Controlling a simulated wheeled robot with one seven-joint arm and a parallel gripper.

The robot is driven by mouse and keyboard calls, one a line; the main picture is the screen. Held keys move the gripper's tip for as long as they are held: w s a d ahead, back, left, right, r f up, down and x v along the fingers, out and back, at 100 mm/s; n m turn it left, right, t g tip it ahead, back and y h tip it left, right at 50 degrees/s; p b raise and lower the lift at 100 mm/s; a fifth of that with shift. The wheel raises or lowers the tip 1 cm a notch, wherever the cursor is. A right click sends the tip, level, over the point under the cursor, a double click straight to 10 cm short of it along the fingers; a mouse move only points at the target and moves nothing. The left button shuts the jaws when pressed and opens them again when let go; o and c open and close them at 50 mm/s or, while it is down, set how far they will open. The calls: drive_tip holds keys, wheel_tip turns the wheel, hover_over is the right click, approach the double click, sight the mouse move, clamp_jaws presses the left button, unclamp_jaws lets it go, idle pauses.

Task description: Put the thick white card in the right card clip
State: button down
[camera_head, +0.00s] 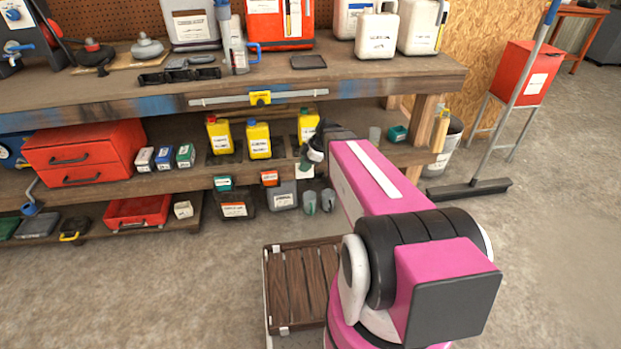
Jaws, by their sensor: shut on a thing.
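My gripper (306,160) is at the far end of my pink arm, by the front edge of the middle shelf, below the right yellow jug. It is small and partly hidden by my own wrist. A small pale piece, which looks like the thick white card (304,171), hangs at its fingertips, and the gripper is shut on it. The card's thickness is too small to judge. I cannot make out the right card clip in this view.
Yellow jugs (259,140) stand on the middle shelf (345,171), left of my gripper. A wooden slatted crate (300,286) stands near my base. A broom (480,188) and open concrete floor lie to the right.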

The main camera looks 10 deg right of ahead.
drive_tip(key=shift+w+d+f, duration=1)
drive_tip(key=shift+w+f, duration=0.6)
drive_tip(key=shift+f, duration=0.2)
drive_tip(key=shift+w+d+f, duration=1)
drive_tip(key=shift+w+f, duration=0.65)
drive_tip(key=shift+f, duration=0.2)
drive_tip(key=shift+w+d+f, duration=1)
drive_tip(key=shift+w+f, duration=0.6)
drive_tip(key=shift+f, duration=0.2)
drive_tip(key=c, duration=1.4)
unclamp_jaws()
drive_tip(key=shift+f, duration=0.1)
